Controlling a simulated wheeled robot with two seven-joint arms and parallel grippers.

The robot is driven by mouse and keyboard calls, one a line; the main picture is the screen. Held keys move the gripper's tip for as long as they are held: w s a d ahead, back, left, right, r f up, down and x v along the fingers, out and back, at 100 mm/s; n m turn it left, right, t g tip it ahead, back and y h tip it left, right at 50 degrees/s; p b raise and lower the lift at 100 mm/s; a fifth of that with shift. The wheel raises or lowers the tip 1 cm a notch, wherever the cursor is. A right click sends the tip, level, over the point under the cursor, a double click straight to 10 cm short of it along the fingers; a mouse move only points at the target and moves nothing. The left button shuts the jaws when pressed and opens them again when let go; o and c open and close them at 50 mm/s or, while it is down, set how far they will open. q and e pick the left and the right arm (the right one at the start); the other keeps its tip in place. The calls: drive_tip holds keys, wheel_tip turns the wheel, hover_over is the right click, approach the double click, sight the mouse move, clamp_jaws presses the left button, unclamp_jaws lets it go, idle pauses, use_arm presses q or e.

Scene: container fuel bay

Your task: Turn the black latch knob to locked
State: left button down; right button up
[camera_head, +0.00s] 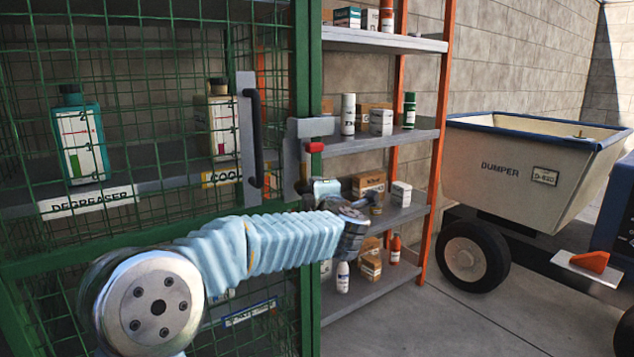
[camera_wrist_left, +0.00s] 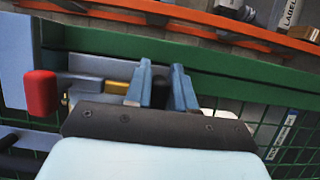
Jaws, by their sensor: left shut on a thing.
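My left gripper (camera_head: 325,188) is at the latch on the green cage door's edge, just below the red-tipped part (camera_head: 314,147). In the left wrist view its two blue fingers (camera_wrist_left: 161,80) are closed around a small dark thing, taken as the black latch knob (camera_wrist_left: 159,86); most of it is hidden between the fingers. A brass bolt piece (camera_wrist_left: 117,85) and the red end (camera_wrist_left: 40,93) lie to the left of the fingers. The grey latch plate (camera_head: 293,160) is partly behind my gripper. My right gripper is not in view.
The mesh cage (camera_head: 300,60) holds a degreaser bottle (camera_head: 80,140) and another bottle (camera_head: 222,125). A black door handle (camera_head: 254,135) is left of the latch. Open shelving (camera_head: 385,42) stands behind, with a dumper cart (camera_head: 520,170) at right. The floor in front is clear.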

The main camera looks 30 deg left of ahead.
use_arm(q)
drive_tip(key=shift+f, duration=0.1)
idle(0.3)
drive_tip(key=c, duration=1)
unclamp_jaws()
drive_tip(key=shift+w, duration=0.1)
drive_tip(key=shift+c, duration=0.2)
drive_tip(key=b+v, duration=0.2)
drive_tip(key=v, duration=1.2)
